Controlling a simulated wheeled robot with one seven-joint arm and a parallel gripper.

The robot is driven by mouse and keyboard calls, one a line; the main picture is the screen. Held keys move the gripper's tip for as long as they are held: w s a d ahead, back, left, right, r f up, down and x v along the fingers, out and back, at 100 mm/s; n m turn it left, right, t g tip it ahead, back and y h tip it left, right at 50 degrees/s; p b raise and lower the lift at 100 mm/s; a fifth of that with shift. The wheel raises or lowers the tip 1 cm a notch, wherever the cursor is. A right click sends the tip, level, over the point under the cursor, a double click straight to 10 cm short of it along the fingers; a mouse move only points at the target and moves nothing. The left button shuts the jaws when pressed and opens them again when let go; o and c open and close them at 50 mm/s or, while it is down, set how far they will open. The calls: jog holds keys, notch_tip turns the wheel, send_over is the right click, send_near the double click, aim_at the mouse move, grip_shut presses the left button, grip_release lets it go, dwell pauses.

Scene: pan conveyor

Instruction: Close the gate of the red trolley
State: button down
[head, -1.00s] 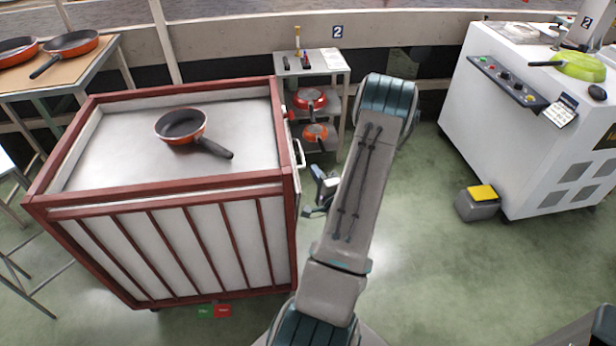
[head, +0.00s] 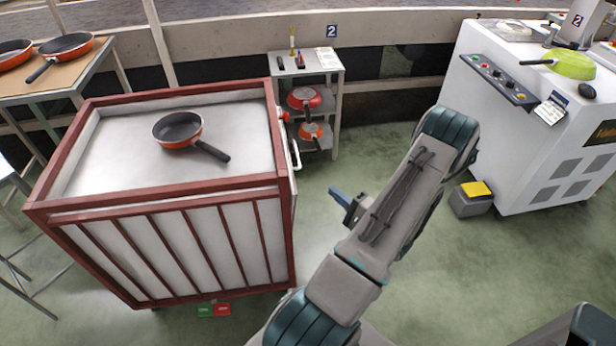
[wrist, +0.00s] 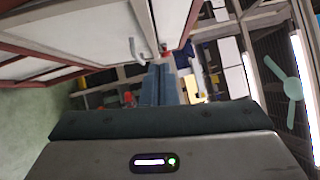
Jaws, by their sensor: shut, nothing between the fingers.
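The red trolley (head: 165,192) stands at left, with a red frame and white panels. The gate (head: 294,165) is on its right side, seen almost edge-on, with a pale upright handle; I cannot tell whether it is fully closed. In the wrist view a pale handle (wrist: 138,52) sticks out from a white panel at top centre. My gripper (head: 338,196) is right of the trolley, apart from the gate, with its blue fingers pointing up and left. In the wrist view the fingers (wrist: 157,85) are together and empty, just below the handle in the picture.
An orange pan (head: 180,131) sits on the trolley top. A grey shelf (head: 338,105) with red pans stands behind it. A white machine (head: 530,120) and a yellow-topped pedal (head: 477,189) are at right. Green floor between trolley and machine is mostly clear.

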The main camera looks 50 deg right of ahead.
jog(key=s+d+n+y, duration=0.2)
jog(key=y+p, duration=0.1)
jog(key=p, duration=0.1)
send_near(290, 173)
jog(key=w+d, duration=0.2)
jog(key=d, duration=0.1)
jog(key=shift+n+g, duration=0.3)
jog(key=shift+n, duration=0.1)
jog(key=shift+w+a+r, duration=0.2)
jog(key=shift+w+a, duration=0.4)
jog(key=shift+a, duration=0.25)
jog(key=shift+w+a+r, duration=0.25)
jog(key=shift+w+a, duration=0.3)
jog(key=shift+a, duration=0.25)
